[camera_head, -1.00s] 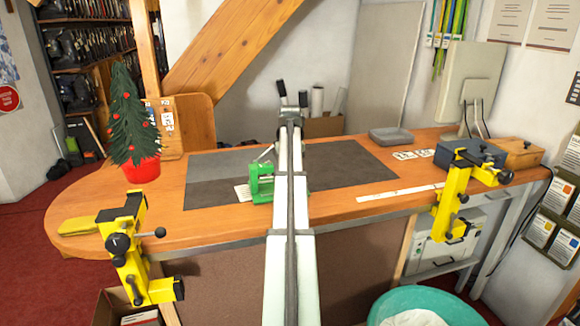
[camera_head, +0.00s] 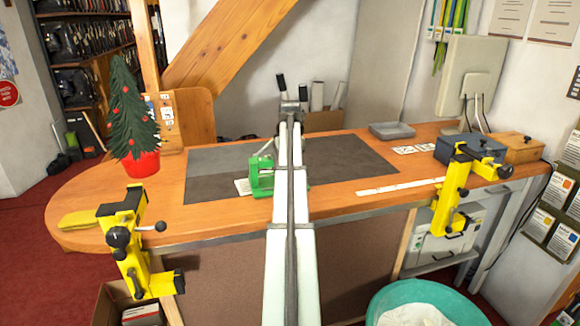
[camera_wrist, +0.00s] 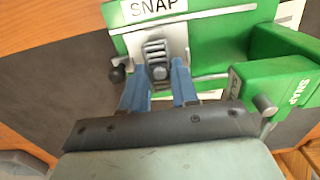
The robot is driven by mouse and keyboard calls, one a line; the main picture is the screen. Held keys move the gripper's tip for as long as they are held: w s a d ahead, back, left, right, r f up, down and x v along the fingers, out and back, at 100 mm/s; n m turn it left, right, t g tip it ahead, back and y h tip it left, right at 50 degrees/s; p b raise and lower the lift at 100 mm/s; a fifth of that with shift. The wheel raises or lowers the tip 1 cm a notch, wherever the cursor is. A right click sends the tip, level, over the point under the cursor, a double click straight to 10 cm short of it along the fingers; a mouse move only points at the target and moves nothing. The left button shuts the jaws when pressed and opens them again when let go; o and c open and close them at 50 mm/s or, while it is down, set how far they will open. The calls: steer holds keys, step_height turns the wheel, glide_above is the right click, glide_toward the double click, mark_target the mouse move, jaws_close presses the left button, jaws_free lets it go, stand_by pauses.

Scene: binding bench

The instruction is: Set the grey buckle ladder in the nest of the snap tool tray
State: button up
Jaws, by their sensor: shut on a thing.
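The grey buckle ladder (camera_wrist: 158,58) is a small ribbed piece in the wrist view. My gripper (camera_wrist: 160,88) has its blue fingers shut on it from either side. The ladder lies in front of or over the pale metal tray (camera_wrist: 134,44) of the green snap tool (camera_wrist: 205,45). I cannot tell whether it touches the nest, which is covered by the ladder and fingers. In the head view the green snap tool (camera_head: 262,180) stands on the dark mat, left of my arm. My gripper and the ladder are hidden there.
A green block marked SNAP (camera_wrist: 270,88) with a metal pin is close at the right of my fingers. A dark knob (camera_wrist: 117,72) is close at the left. Yellow clamps (camera_head: 130,240) (camera_head: 455,190) hold the bench's front edge. The mat (camera_head: 350,160) is clear on the right.

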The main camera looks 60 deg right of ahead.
steer(key=shift+f, duration=0.65)
stand_by(0.4)
steer(key=o, duration=1.3)
steer(key=shift+r, duration=0.1)
steer(key=shift+r, duration=5.65)
